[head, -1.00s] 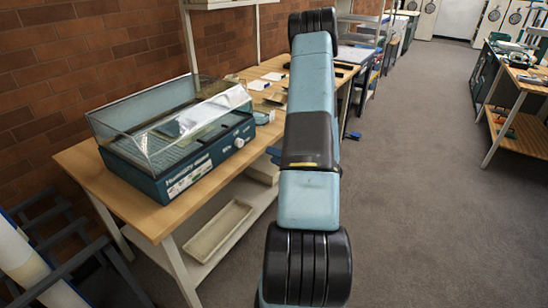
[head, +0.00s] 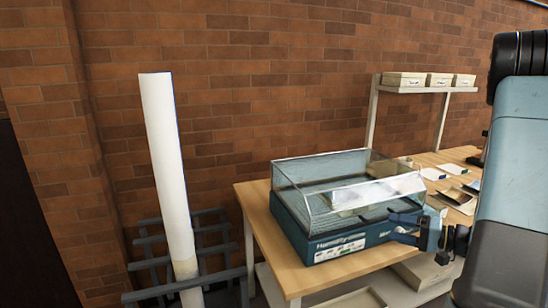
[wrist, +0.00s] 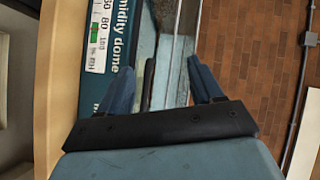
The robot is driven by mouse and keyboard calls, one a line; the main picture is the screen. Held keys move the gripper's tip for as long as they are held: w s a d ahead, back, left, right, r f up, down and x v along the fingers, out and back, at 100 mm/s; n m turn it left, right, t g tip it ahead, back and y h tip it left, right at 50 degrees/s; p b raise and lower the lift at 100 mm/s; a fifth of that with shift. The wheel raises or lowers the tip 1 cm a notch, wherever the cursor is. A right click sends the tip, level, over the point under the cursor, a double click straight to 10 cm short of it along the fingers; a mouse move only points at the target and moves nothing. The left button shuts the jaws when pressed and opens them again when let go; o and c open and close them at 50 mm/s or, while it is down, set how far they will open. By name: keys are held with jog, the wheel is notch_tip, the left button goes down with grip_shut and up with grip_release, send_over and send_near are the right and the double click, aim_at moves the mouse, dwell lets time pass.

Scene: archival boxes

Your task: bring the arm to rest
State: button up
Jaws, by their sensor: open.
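My gripper (head: 392,227) is in front of the right end of the humidity dome (head: 335,240), with its fingers toward it. In the wrist view my gripper (wrist: 163,80) has its two blue fingers spread apart with nothing held between them. The dome's lettered teal side (wrist: 118,65) lies beyond the left finger; whether they touch I cannot tell. The dome has a clear cover over a teal base, with pale sheets seen inside. My arm fills the right edge of the head view.
The dome stands on a wooden bench (head: 257,202) against a brick wall (head: 250,100). Papers (head: 452,168) lie on its right part. A shelf (head: 425,90) holds boxes. A white roll (head: 166,160) stands in a dark rack (head: 150,265) at left.

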jog(key=s+a+r+n+g+h, duration=0.4)
jog(key=s+a+r+g, duration=0.6)
jog(key=a, duration=0.3)
jog(key=s+r+t+h, duration=0.6)
jog(key=s+r+h, duration=0.3)
jog(key=s, duration=0.2)
jog(key=shift+s+d+r, duration=0.15)
jog(key=shift+d+r, duration=0.25)
